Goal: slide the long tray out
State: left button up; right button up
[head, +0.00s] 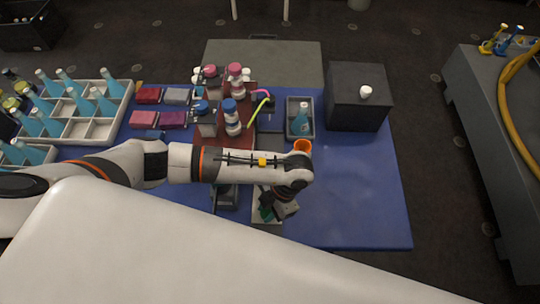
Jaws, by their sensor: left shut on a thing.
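A narrow pale tray (267,219) lies near the front of the blue-covered table, partly under my left arm. It seems to be the long tray, but its far part is hidden. My left gripper (275,208) points down over this tray and is shut on it, as far as I can tell; the wrist hides the contact. A small green thing (266,213) shows beside the fingers. My right gripper is not in view.
A dark red board (240,150) with several bottles stands behind my arm. A grey bin (291,104) holds a blue bottle; an orange cup (302,146) is close to my wrist. A dark box (357,100) stands back right. The blue table (360,190) is clear at right.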

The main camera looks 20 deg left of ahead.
pick_arm(q)
jog(key=shift+s+d+p, duration=0.2)
jog(key=shift+s+d, duration=0.05)
jog(key=shift+s, duration=0.5)
jog(key=shift+s+d+p, duration=0.2)
jog(key=shift+s, duration=0.5)
jog(key=o, duration=0.7)
jog(key=shift+w, duration=0.1)
jog(key=shift+o, duration=0.2)
notch_tip(320, 180, up, 7)
jog(key=p, duration=0.5)
jog(key=shift+p, duration=0.35)
